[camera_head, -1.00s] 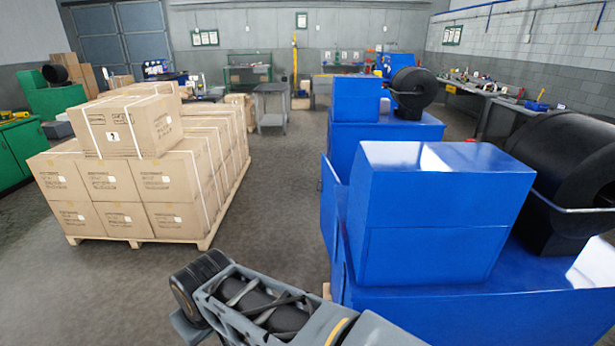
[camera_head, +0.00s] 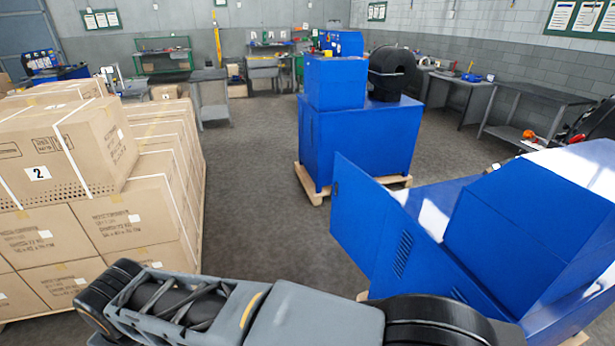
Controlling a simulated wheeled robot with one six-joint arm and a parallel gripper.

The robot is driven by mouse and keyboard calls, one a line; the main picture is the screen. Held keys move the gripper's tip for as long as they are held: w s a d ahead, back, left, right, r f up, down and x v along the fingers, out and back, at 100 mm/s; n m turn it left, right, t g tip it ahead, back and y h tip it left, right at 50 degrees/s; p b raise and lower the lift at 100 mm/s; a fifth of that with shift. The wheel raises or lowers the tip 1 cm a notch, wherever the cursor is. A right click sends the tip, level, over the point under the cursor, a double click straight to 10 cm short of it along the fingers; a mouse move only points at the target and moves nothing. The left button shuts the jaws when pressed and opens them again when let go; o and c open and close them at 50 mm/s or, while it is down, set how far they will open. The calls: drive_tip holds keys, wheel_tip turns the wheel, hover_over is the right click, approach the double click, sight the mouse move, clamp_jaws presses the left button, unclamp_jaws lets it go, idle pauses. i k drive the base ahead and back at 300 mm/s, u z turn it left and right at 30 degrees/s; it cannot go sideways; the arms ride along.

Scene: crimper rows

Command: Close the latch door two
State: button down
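A blue door panel with vent slots (camera_head: 367,222) stands swung out at an angle from the nearest blue machine (camera_head: 540,222) at the right. My arm crosses the bottom of the view, in front of the lower part of the near machine. My gripper is out of view, so its fingers are hidden.
Stacked cardboard boxes (camera_head: 95,150), one labelled 2, stand close at the left. A clear floor aisle (camera_head: 255,190) runs between them and the machines. Grey workbenches (camera_head: 525,112) line the right wall, and a grey table (camera_head: 210,98) stands farther back.

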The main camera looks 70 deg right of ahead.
sight(360, 204)
drive_tip(key=i, duration=0.2)
drive_tip(key=z, duration=2.45)
drive_tip(key=i, duration=2.25)
drive_tip(key=u, duration=1.3)
